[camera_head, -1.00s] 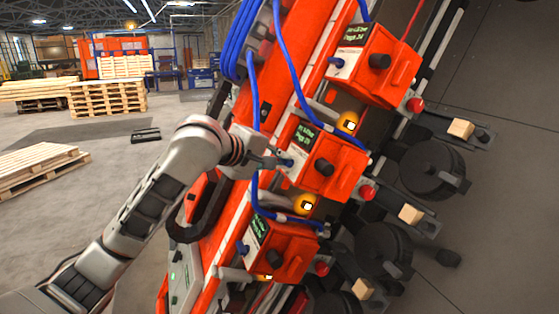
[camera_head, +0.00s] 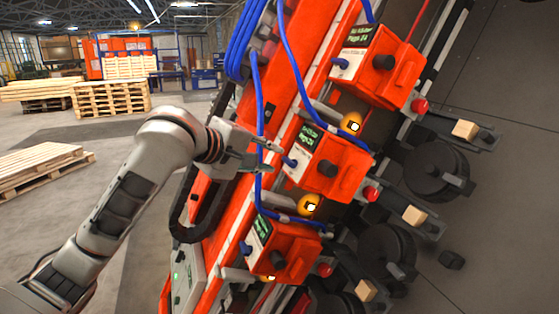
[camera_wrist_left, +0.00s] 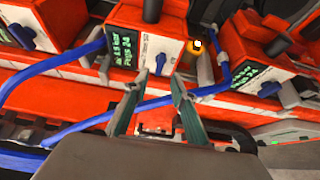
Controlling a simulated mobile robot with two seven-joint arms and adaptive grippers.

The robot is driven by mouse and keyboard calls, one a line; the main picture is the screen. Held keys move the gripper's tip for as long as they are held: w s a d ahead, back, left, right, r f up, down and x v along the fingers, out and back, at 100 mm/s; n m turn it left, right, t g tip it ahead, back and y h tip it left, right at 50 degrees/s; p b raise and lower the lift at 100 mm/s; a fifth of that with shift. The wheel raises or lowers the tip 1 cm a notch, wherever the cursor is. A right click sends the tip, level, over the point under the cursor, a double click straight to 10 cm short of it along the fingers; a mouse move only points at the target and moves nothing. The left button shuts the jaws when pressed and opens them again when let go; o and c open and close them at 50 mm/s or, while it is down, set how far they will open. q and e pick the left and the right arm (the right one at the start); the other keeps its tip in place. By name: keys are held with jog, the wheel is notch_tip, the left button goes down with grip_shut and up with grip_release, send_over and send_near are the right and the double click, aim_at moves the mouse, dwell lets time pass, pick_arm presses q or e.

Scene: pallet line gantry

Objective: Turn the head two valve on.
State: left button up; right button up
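Three orange head boxes with green-text displays and blue valve knobs stand in a slanted row in the head view. The middle box (camera_head: 338,172), apparently head two, carries a blue valve knob (camera_head: 290,162) on its white face. In the left wrist view this blue valve knob (camera_wrist_left: 160,64) sits just beyond and between the fingertips. My left gripper (camera_head: 264,155) is open and empty, a short gap to the left of the knob; its two spread fingers also show in the wrist view (camera_wrist_left: 157,86). My right gripper is out of view.
The upper box (camera_head: 382,75) and lower box (camera_head: 285,255) flank the middle one. Blue hoses (camera_head: 258,110) run close to my gripper. Orange lamps (camera_head: 351,124) and red buttons (camera_head: 371,193) sit nearby. Pallets (camera_head: 112,98) stand far back; the floor on the left is mostly free.

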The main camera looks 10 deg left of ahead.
pick_arm(q)
jog(key=v, duration=0.5)
jog(key=shift+s+a+r, duration=0.15)
jog(key=shift+s+r, duration=0.05)
jog(key=shift+s, duration=0.15)
jog(key=shift+f, duration=0.1)
jog(key=s+a+f+m+y, duration=0.2)
jog(key=s+f+m, duration=0.15)
jog(key=f, duration=0.95)
jog(key=s+a+f+m+y, duration=0.2)
jog(key=f+m, duration=0.3)
jog(key=f, duration=0.9)
jog(key=s+a+f+m+g+y, duration=0.25)
jog(key=s+a+f+m, duration=0.25)
jog(key=s+a+f, duration=0.45)
jog(key=s+a+f+m+g+y, duration=0.2)
jog(key=s+a+f+m+y, duration=0.35)
jog(key=s, duration=0.75)
jog(key=w+d+f+n+t+h, duration=0.1)
jog(key=d+f+n+t+h, duration=0.2)
jog(key=d+f+h, duration=0.5)
jog(key=d+f+n, duration=0.1)
jog(key=d+f, duration=0.7)
jog(key=f, duration=0.2)
jog(key=shift+w+n+h, duration=0.3)
